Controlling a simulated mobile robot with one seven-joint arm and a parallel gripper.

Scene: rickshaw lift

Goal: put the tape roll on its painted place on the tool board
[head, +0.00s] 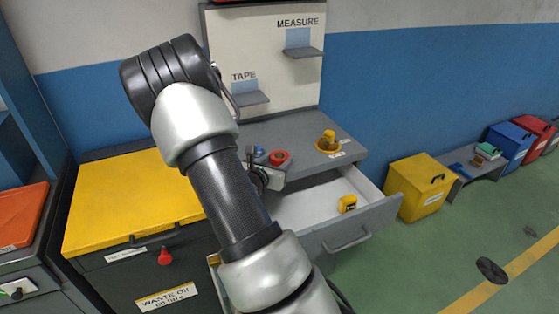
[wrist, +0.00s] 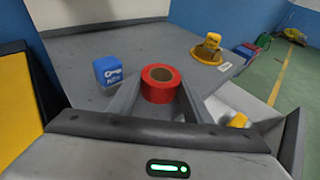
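The red tape roll (head: 279,158) is at the bench top's front edge, by my gripper (head: 268,172). In the wrist view the tape roll (wrist: 160,92) lies between the two fingertips (wrist: 161,86), hole upward. The fingers flank it closely; I cannot tell whether they press on it or whether it is lifted. The tool board (head: 228,45) stands behind the bench. Its TAPE place is a blue painted patch (head: 244,86) above a small grey shelf (head: 252,99), which looks empty.
A blue block (wrist: 108,72) stands left of the roll. A yellow object on a round yellow holder (head: 328,148) is to the right. An open drawer (head: 345,240) holds a yellow tape measure (head: 347,203). The MEASURE shelf (head: 303,53) is higher on the board.

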